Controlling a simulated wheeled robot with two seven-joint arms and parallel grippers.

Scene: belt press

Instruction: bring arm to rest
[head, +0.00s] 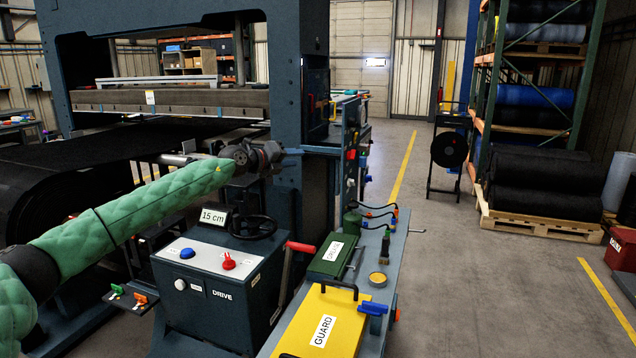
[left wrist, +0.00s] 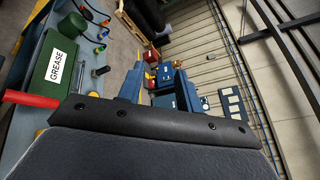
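My left arm, in a green quilted sleeve, reaches in from the left in the head view. My left gripper (head: 294,153) is held in the air in front of the press upright (head: 300,80), above the drive cabinet (head: 215,285) and its handwheel. In the left wrist view two blue fingers of the left gripper (left wrist: 160,82) stand apart with nothing seen between them, so it looks open and empty. Whether it touches the press upright cannot be told. My right gripper is not in view.
A bench to the right of the cabinet carries a green grease box (head: 327,258), a yellow guard (head: 322,325) and a brush. A red-handled lever (head: 298,247) rises beside the cabinet. The black belt (head: 85,170) runs at left. Floor (head: 470,290) right of the bench is clear.

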